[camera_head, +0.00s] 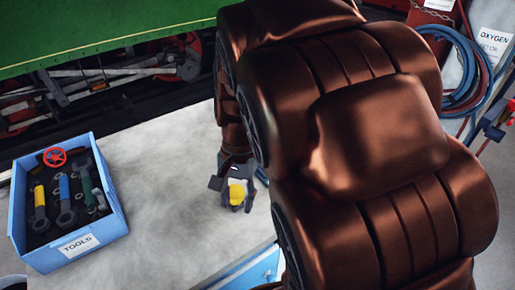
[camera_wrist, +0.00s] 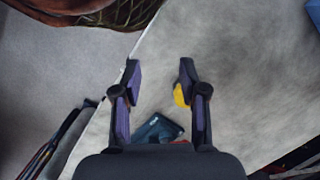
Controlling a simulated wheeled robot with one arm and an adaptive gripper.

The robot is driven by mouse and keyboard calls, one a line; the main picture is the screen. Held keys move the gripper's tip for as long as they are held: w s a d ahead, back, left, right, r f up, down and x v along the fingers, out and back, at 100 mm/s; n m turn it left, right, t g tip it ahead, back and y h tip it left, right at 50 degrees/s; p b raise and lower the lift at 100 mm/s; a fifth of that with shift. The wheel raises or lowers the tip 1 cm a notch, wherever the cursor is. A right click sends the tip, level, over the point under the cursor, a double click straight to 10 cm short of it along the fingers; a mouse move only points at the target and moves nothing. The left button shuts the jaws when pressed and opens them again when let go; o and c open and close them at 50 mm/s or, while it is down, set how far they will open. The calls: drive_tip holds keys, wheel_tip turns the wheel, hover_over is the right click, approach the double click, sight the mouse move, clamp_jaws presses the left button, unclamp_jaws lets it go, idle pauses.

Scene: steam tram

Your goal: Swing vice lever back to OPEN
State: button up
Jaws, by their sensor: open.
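A yellow knob-like piece (camera_head: 237,194) shows at my gripper (camera_head: 231,188) over the bench in the head view. In the wrist view, the yellow piece (camera_wrist: 180,96) is partly hidden behind the right finger; I cannot tell whether they touch. It may be the lever's end. A dark teal part (camera_wrist: 158,129), possibly the vice, lies below between the fingers, mostly covered by my gripper's body. My gripper (camera_wrist: 159,66) is open, with pale bench surface between its fingertips. The lever's shaft and any OPEN mark cannot be made out.
A blue TOOLS box (camera_head: 72,249) with wrenches and a red handwheel (camera_head: 54,157) stands at the bench's left. The grey bench top (camera_head: 165,170) is clear between. A green vehicle (camera_head: 90,30) is behind. Blue and red hoses (camera_head: 478,70) hang at right. My arm covers the centre.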

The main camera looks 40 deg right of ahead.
drive_tip(key=w+d+f+m+t+y+p, duration=0.1)
drive_tip(key=w+d+f+m+t, duration=0.1)
drive_tip(key=w+d+m, duration=0.8)
drive_tip(key=w+d+f+m+t+y+p, duration=0.1)
drive_tip(key=w+d+f+m+t+p, duration=0.1)
drive_tip(key=w+d+m, duration=0.8)
drive_tip(key=shift+n, duration=0.9)
drive_tip(key=s+f, duration=0.1)
drive_tip(key=f, duration=0.2)
drive_tip(key=s+f+p, duration=0.1)
drive_tip(key=f, duration=0.1)
drive_tip(key=shift+s+d, duration=0.3)
drive_tip(key=shift+s, duration=0.05)
drive_tip(key=shift+x, duration=0.85)
clamp_jaws()
